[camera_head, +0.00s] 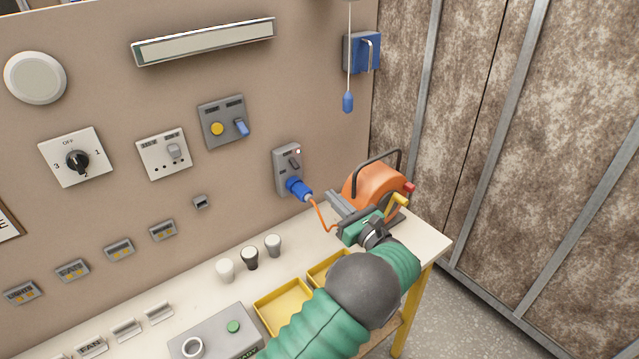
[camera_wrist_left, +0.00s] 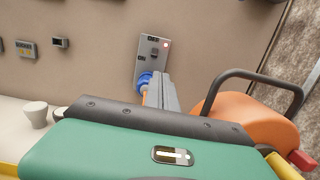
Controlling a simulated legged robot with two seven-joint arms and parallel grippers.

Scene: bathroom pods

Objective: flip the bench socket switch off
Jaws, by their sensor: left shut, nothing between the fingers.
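The bench socket (camera_head: 287,168) is a grey plate on the wall above the bench's right end. Its dark switch (camera_head: 295,163) sits beside a small lit red lamp. A blue plug (camera_head: 299,189) with an orange cord is in its lower part. In the left wrist view the socket switch (camera_wrist_left: 154,52) shows above the fingers, with the plug partly hidden behind them. My left gripper (camera_head: 336,200) is shut and empty, to the right of and below the socket, apart from the switch. My right gripper is not in view.
An orange tool (camera_head: 372,187) with a black handle stands on the bench close beside my left gripper. Yellow trays (camera_head: 284,307) and several cups (camera_head: 249,258) are on the bench to the left. A blue pull-cord handle (camera_head: 348,102) hangs above.

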